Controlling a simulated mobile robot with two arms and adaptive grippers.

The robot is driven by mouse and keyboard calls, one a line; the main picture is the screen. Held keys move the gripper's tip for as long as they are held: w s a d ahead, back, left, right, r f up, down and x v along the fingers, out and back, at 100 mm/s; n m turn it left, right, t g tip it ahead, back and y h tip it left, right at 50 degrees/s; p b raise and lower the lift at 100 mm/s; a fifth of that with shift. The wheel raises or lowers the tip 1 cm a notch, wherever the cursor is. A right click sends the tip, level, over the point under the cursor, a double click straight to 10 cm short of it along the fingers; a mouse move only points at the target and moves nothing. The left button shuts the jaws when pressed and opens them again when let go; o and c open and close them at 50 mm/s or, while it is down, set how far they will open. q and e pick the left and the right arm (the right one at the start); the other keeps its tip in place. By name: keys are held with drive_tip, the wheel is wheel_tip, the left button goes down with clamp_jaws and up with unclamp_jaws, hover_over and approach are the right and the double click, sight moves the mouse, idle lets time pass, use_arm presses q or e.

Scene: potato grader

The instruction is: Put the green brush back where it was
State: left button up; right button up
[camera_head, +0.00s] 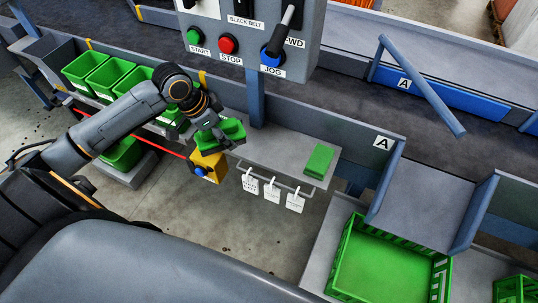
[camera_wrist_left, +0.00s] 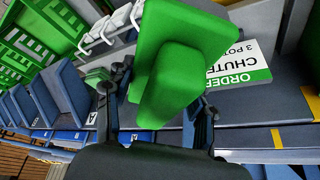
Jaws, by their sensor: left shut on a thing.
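My left gripper (camera_head: 208,122) is shut on the green brush (camera_head: 222,136), held above the left part of the grey shelf, close to a yellow box. In the left wrist view, the brush (camera_wrist_left: 180,65) shows as a wide green block with a narrower raised part, between the two fingers of the gripper (camera_wrist_left: 155,112). It hides much of the shelf behind it. A separate green block (camera_head: 319,160) lies on the right end of the shelf (camera_head: 270,150). My right gripper is not in view.
A yellow box (camera_head: 208,166) with a blue knob hangs by the shelf's left end. White tags (camera_head: 271,190) hang from a front rail. A control panel (camera_head: 250,28) stands behind. A green crate (camera_head: 345,258) is at lower right. A white order card (camera_wrist_left: 240,65) lies beside the brush.

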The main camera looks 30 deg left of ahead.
use_arm(q)
drive_tip(key=a+r, duration=0.1)
drive_tip(key=w+a+r, duration=0.1)
drive_tip(key=shift+w+a+r, duration=0.1)
drive_tip(key=shift+w+r, duration=0.1)
drive_tip(key=shift+r, duration=0.1)
drive_tip(key=shift+w+d+r+m, duration=0.15)
drive_tip(key=shift+w+d+m, duration=0.05)
drive_tip(key=shift+m, duration=0.1)
drive_tip(key=p, duration=0.3)
approach(277, 151)
drive_tip(key=shift+w+d+f, duration=0.2)
drive_tip(key=shift+w+f, duration=0.2)
drive_tip(key=shift+w, duration=0.2)
drive_tip(key=shift+w+d+f, duration=0.25)
drive_tip(key=shift+d+f, duration=0.1)
drive_tip(key=shift+f, duration=0.25)
wheel_tip(277, 151, down, 3)
drive_tip(key=shift+w+d+f+p, duration=0.1)
drive_tip(key=shift+d+p, duration=0.1)
drive_tip(key=shift+p, duration=0.6)
drive_tip(key=shift+f, duration=0.2)
